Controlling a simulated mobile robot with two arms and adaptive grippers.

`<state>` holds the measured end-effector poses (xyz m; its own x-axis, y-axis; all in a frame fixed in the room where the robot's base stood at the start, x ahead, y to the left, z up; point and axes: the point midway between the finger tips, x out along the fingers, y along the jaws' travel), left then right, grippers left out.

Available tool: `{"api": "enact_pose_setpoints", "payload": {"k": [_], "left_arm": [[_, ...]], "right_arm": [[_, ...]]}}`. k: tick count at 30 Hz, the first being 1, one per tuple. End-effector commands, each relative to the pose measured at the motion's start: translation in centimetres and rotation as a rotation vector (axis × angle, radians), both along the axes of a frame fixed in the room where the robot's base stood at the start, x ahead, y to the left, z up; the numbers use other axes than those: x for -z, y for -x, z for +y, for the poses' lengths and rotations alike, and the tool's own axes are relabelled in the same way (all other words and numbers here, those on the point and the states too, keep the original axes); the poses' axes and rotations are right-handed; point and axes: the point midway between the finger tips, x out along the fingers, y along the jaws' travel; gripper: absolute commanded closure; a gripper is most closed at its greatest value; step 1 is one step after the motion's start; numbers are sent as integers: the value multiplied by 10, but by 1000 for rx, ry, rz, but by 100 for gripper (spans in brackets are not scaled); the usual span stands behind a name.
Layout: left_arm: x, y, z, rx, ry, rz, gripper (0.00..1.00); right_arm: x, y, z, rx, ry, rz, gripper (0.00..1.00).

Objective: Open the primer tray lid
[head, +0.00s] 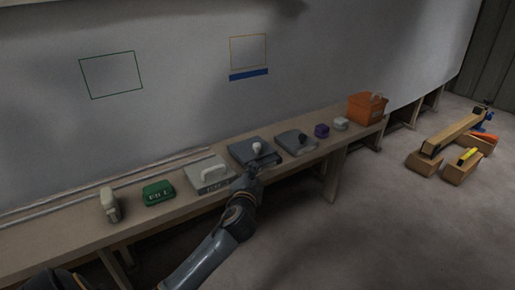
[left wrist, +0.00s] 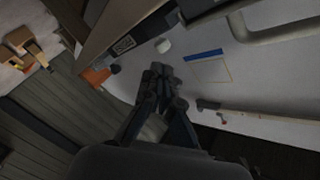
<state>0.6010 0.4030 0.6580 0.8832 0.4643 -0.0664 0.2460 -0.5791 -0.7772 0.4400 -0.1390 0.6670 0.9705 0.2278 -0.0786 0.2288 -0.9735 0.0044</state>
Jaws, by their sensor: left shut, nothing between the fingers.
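Three flat lidded trays stand in a row on the bench. The light grey one (head: 196,186) has a white bar handle and dark lettering on its front that I cannot read clearly. The blue-grey one (head: 243,150) has a pale round knob (head: 257,148). The darker grey one (head: 287,137) has a dark knob. I cannot tell from the lettering which is the primer tray; their lids look down. My left gripper (head: 253,170) is shut and empty at the front edge of the blue-grey tray. Its closed fingers (left wrist: 160,75) show in the left wrist view. My right gripper is not in view.
A green box (head: 158,193) and a beige object (head: 109,205) stand left on the bench. A purple block (head: 321,130), a white block (head: 340,123) and an orange bin (head: 366,108) stand right. Wooden blocks (head: 460,168) lie on the floor at right. The hull wall rises behind.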

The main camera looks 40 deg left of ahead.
Motion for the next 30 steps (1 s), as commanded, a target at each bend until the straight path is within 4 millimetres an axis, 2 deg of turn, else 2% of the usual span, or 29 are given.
{"api": "enact_pose_setpoints", "payload": {"k": [8, 15, 21, 24, 30], "left_arm": [[-8, 6, -20, -4, -669, 437, 100], [-16, 14, -37, 31, -1235, 840, 100], [-23, 19, -50, 81, -1617, 1130, 100], [-25, 21, -54, 102, -1734, 1220, 100], [-24, 20, -54, 118, -1821, 1290, 100]], "right_arm": [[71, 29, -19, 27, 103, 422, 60], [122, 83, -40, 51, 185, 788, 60], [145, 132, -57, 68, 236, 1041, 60], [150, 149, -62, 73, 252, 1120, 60], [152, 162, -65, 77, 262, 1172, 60]]}}
